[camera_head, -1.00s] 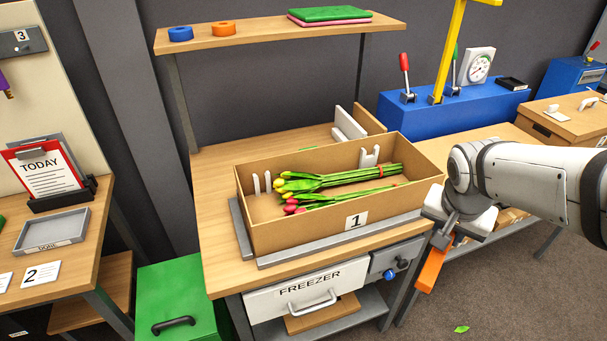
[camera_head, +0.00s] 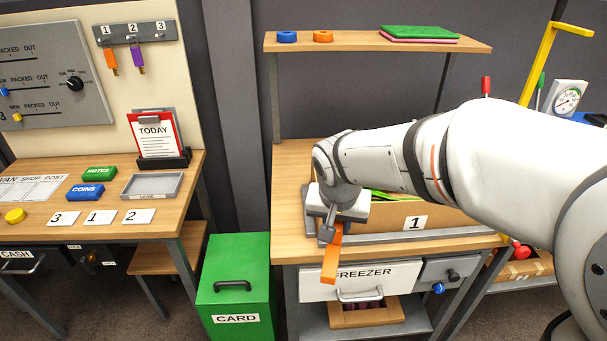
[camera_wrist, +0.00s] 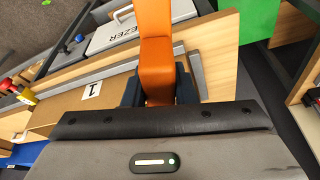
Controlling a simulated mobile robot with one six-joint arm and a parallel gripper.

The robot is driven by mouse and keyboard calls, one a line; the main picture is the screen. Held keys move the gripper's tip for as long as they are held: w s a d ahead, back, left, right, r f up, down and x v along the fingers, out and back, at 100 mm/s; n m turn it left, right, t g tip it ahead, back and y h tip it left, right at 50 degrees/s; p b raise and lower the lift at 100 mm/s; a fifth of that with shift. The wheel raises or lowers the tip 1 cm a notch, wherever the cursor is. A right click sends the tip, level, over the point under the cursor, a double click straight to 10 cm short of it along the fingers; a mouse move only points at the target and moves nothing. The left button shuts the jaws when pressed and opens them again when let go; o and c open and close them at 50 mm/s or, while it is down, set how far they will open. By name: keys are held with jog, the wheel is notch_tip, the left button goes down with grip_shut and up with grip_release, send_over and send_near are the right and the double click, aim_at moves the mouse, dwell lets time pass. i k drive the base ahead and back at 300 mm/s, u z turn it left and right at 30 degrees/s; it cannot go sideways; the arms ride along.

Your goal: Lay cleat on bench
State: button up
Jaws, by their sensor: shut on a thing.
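My gripper (camera_head: 329,226) is shut on a long orange piece (camera_head: 331,264), which I take to be the cleat. In the wrist view the orange cleat (camera_wrist: 156,65) stands out between the two dark fingers (camera_wrist: 158,92). In the head view it hangs down in front of the bench's front edge, its lower end over the freezer drawer. The wooden bench (camera_head: 290,192) lies behind and below it, and its top also shows in the wrist view (camera_wrist: 217,65). I cannot tell the exact gap between cleat and bench.
A cardboard box marked 1 (camera_head: 450,218) stands on the bench, mostly hidden by my arm. The freezer drawer (camera_head: 325,283) is under the bench top. A green card bin (camera_head: 235,270) stands to the left. The bench's left end is bare.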

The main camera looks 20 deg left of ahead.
aim_at(309, 172)
jog(key=u, duration=0.8)
jog(key=i, duration=1.05)
jog(key=z, duration=0.1)
